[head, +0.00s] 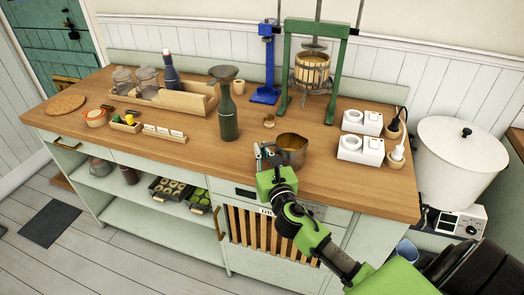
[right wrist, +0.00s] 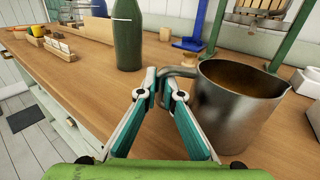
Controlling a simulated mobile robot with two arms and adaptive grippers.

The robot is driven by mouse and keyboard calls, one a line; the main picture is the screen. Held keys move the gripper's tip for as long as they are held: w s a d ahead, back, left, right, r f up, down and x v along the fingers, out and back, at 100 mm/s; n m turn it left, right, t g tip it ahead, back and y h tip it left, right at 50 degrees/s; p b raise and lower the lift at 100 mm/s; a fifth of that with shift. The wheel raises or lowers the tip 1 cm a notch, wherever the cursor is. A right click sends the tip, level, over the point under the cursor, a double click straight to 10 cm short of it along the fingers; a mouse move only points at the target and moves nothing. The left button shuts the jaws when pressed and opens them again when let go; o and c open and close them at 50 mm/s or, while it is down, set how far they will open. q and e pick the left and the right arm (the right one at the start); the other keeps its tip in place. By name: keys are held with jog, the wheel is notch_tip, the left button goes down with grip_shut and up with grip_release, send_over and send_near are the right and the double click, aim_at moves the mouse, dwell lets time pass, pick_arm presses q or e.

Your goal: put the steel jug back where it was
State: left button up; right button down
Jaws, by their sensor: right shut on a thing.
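The steel jug (head: 293,151) is at the front edge of the wooden counter, upright, with an amber-brown inside. It also shows large in the right wrist view (right wrist: 232,108), its handle to the left and its spout to the right. My right gripper (head: 264,153) is shut on the jug's handle; its teal fingers meet at the handle in the right wrist view (right wrist: 162,84). I cannot tell for certain whether the jug's base touches the counter. My left gripper is not in view.
A green bottle with a funnel (head: 228,112) stands behind and left of the jug. A green press (head: 312,70) and blue stand (head: 266,65) are at the back. White devices (head: 360,149) stand to the right. The counter (head: 190,153) is clear left of the jug.

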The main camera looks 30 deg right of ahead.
jog(key=c, duration=2.2)
grip_release()
jog(key=shift+r, duration=0.1)
jog(key=shift+b+v, duration=0.7)
jog(key=shift+v, duration=5.3)
jog(key=shift+r, duration=0.1)
